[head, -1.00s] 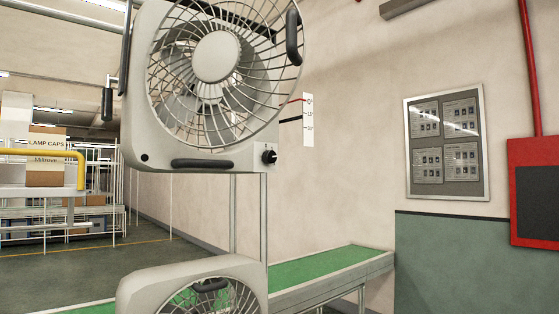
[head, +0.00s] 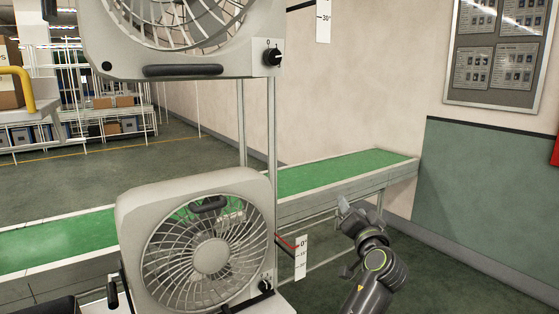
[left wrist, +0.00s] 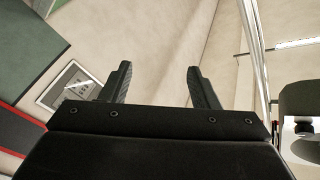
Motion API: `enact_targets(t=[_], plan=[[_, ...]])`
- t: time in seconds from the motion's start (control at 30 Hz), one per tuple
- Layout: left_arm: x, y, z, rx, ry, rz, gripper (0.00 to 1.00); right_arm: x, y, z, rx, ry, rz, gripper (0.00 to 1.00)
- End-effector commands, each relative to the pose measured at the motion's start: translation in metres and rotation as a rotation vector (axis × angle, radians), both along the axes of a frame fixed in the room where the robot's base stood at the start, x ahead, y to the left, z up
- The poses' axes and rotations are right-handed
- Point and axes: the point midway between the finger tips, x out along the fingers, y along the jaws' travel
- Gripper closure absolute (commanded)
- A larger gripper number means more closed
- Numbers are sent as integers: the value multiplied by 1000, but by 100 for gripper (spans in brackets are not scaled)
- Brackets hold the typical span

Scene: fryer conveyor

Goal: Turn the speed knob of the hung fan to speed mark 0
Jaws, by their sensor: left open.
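The upper, hung fan (head: 120,55) is a grey box fan at the top of the head view, its upper part cut off. Its black speed knob (head: 272,57) sits at the lower right corner, with a 0 mark above it; the exact pointer direction is too small to tell. My left gripper (head: 350,208) is right of and below the knob, apart from both fans. In the left wrist view its two black fingers (left wrist: 161,80) are spread with nothing between them. A grey fan part (left wrist: 302,100) shows at that view's right edge. My right gripper is not in view.
A second grey fan (head: 130,215) stands below, with its own knob (head: 266,286) and an angle scale (head: 301,258). Metal posts (head: 272,130) rise behind it. A green conveyor (head: 340,170) runs behind. Open space lies between my left gripper and the hung fan's knob.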

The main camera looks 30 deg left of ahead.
Motion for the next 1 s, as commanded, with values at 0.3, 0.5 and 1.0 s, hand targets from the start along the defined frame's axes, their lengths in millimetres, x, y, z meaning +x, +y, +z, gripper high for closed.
enact_targets(t=[0.3,0.5,1.0], plan=[[-131,2,249,-94,-525,275,45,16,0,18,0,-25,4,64],[-160,8,278,-130,-608,329,45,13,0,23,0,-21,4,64],[-127,81,314,-124,-607,333,45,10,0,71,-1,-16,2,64]])
